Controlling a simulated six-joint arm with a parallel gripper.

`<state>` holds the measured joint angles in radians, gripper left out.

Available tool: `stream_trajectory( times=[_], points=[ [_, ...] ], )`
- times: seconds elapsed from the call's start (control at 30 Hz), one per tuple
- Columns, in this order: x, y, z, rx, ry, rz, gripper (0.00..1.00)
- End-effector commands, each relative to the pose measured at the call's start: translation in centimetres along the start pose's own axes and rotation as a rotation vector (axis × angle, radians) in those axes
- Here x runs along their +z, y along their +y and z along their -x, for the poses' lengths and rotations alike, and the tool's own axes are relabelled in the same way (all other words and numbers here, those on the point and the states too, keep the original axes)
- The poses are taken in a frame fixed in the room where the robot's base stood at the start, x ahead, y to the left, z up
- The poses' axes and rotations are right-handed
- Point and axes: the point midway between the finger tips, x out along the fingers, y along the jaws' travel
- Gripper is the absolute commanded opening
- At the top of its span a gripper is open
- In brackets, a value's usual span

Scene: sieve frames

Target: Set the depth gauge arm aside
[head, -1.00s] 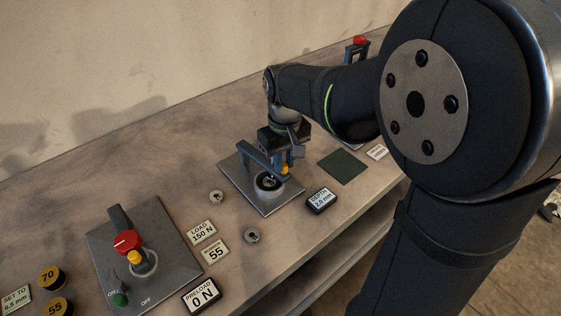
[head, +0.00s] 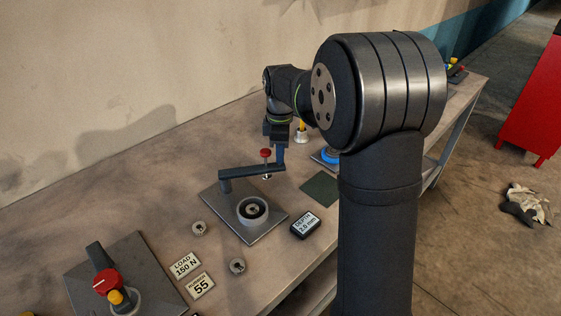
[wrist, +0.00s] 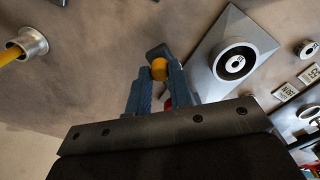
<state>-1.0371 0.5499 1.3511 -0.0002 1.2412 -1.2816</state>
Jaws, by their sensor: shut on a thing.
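The depth gauge arm (head: 245,173) is a blue-grey bar on a post at the back left corner of a grey base plate (head: 236,233). It is swung towards the back right, clear of the ring seat (head: 252,210), which lies open to view. A red-topped gauge pin (head: 266,153) stands through the bar. My gripper (head: 280,160) is shut at the bar's free end. In the wrist view, a yellow knob (wrist: 159,68) shows between my blue fingers. The exact contact is partly hidden.
A dark green pad (head: 320,188) and a depth display (head: 305,225) lie right of the plate. Two small metal pieces (head: 199,229) (head: 237,266) and label cards lie in front. A metal cup with a yellow stick (wrist: 28,45) stands behind.

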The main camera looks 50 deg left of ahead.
Motion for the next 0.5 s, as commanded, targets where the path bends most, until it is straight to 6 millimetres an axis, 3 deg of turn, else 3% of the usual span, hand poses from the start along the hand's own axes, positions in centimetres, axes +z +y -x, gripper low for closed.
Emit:
stream_trajectory(
  times=[0.2,0.5],
  points=[
    [-1.2,3.1,0.1,0.003,0.001,0.194,0.0],
    [-2.9,5.8,0.1,0.003,0.001,0.397,0.0]
  ],
)
